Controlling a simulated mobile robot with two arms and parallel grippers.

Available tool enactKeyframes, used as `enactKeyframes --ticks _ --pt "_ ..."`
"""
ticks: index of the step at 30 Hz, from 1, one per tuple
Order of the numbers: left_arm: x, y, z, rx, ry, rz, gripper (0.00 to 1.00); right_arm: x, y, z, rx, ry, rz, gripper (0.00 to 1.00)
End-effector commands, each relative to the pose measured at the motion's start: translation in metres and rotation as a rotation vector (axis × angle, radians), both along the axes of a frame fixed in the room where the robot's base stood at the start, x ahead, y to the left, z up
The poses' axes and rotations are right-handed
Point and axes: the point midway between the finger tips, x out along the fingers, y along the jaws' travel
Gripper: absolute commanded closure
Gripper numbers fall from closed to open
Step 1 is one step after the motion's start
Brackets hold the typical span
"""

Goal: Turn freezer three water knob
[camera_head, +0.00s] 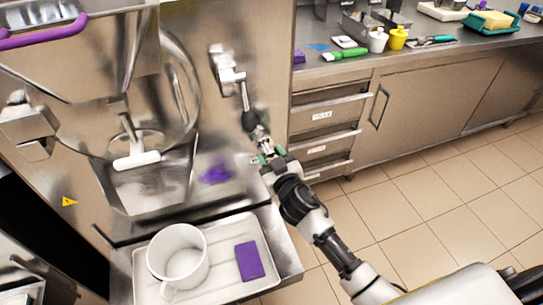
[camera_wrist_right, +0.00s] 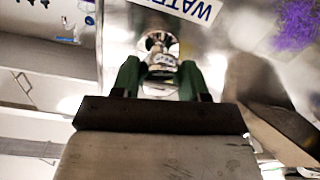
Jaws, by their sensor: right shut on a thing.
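The water knob (camera_wrist_right: 161,62) is a small metal knob on the freezer front, below an upside-down label reading "WATER" (camera_wrist_right: 185,8) in the right wrist view. My right gripper (camera_head: 264,153) is at the freezer's lower right front, and its green fingers (camera_wrist_right: 160,72) are shut on the knob, one on each side. In the head view the knob is hidden by the gripper. The freezer (camera_head: 75,75) is a steel machine with a round door and a white-handled spout. My left gripper is not in view.
A tray (camera_head: 222,292) with a white pitcher (camera_head: 180,258) and a purple sponge (camera_head: 249,261) is below left. A counter (camera_head: 400,58) with drawers stands at right. The tiled floor at right is clear.

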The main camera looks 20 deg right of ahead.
Motion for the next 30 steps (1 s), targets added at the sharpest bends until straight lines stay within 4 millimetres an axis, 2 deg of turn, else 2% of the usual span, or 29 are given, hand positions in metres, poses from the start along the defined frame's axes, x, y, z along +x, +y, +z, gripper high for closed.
enactKeyframes --ticks 8,30 --pt "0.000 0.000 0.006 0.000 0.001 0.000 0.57 0.000 0.001 0.001 -0.192 -0.006 0.002 0.80" --pt "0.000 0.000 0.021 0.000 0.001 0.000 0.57 0.000 0.001 0.000 -0.865 -0.028 0.003 0.80"
